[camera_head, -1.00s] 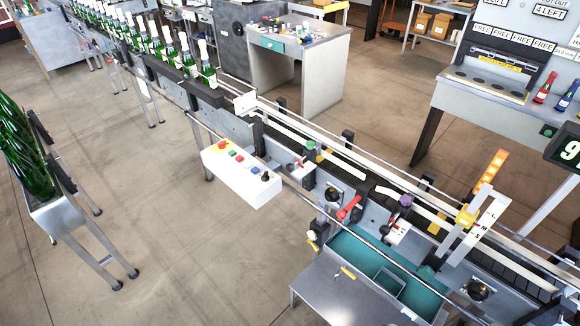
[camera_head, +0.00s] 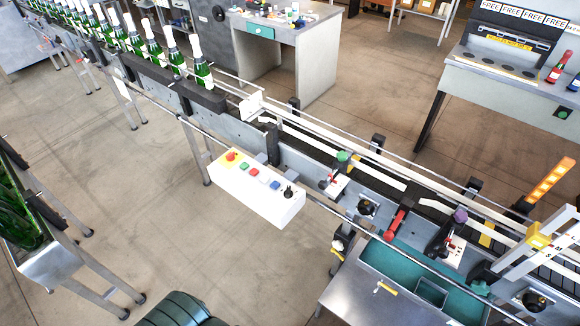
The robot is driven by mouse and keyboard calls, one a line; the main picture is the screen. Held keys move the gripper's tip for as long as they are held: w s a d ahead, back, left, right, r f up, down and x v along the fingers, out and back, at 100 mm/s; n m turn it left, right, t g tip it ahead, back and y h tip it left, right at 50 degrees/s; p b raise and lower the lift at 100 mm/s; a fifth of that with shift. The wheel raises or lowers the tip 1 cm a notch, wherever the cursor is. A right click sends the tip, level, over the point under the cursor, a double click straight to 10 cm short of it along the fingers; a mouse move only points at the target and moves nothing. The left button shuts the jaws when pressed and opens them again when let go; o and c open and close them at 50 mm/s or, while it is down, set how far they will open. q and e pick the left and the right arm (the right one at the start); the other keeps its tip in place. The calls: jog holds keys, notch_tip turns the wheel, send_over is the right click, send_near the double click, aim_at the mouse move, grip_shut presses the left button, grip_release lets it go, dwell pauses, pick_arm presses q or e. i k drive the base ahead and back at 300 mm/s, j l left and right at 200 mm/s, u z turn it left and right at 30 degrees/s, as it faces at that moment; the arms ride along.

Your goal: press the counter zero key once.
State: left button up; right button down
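A white control box (camera_head: 250,197) is fixed along the near side of the conveyor, in the middle of the view. On its top are a red mushroom button (camera_head: 231,156) on a yellow plate, a green button (camera_head: 244,168), a red button, a blue button (camera_head: 275,185) and a black knob (camera_head: 288,191). No lettering on them is readable, so I cannot tell whether any is the counter zero key. The counter's number display is out of view. Neither gripper shows. A dark ribbed shape at the bottom edge may be part of me.
The conveyor (camera_head: 225,120) runs diagonally, with foil-topped green bottles (camera_head: 201,68) at upper left. A bottle crate stand (camera_head: 60,262) is at left. A teal tray (camera_head: 403,258) and metal table (camera_head: 350,300) are at lower right. Floor before the control box is clear.

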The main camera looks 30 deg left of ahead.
aim_at(274, 185)
jog(key=i+j+z, duration=0.1)
jog(key=j, duration=1)
jog(key=i+j+z, duration=0.1)
jog(key=j, duration=1)
jog(key=i+j+z, duration=0.1)
jog(key=j, duration=1.05)
